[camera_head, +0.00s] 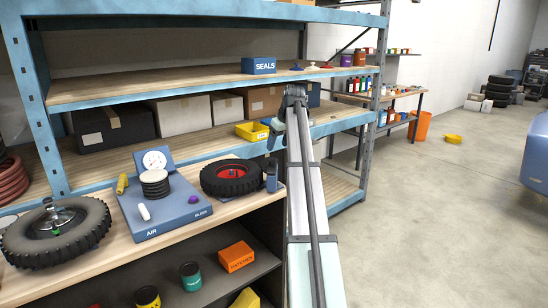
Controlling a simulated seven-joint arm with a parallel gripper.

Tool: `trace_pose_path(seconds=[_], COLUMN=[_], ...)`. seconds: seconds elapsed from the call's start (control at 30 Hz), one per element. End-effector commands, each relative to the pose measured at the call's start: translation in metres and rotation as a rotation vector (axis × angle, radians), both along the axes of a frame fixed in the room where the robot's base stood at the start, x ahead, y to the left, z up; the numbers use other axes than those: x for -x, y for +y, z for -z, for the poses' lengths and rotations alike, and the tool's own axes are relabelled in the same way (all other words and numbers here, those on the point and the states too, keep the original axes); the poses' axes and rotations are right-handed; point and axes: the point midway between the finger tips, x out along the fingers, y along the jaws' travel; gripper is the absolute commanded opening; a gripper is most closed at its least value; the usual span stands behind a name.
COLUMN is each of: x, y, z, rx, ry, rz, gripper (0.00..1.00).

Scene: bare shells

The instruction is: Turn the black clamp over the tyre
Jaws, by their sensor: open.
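A black tyre (58,232) lies flat at the left end of the wooden bench. A dark and silver fitting with a small green part sits at its hub, and a short black piece there may be the black clamp (48,202); its exact shape is too small to tell. A second black tyre (212,184) with a red hub lies flat at the bench's right end. My gripper (272,186) hangs from my arm just right of this second tyre, far from the left tyre. It is open and appears empty; its fingertips are hard to make out.
A blue AIR BLEED board (172,222) with a gauge, black discs and small parts lies between the tyres. Shelves behind hold boxes, a yellow bin (252,131) and a blue SEALS box (258,65). An orange box (236,256) and tins stand below the bench top.

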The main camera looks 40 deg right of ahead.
Motion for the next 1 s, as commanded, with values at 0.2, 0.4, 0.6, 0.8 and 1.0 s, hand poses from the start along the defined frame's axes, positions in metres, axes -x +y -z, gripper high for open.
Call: trace_pose_path(seconds=[0.2, 0.4, 0.6, 0.8, 1.0], x=[-0.015, -0.023, -0.027, -0.028, -0.028], y=[0.001, 0.0, 0.0, 0.0, 0.0], z=[0.036, 0.056, 0.066, 0.067, 0.067], rx=[-0.001, 0.0, 0.0, 0.001, 0.001], ry=[0.001, 0.001, 0.001, 0.001, 0.001], rz=[0.0, 0.0, 0.0, 0.0, 0.0], gripper=[0.67, 0.67, 0.67, 0.67, 0.57])
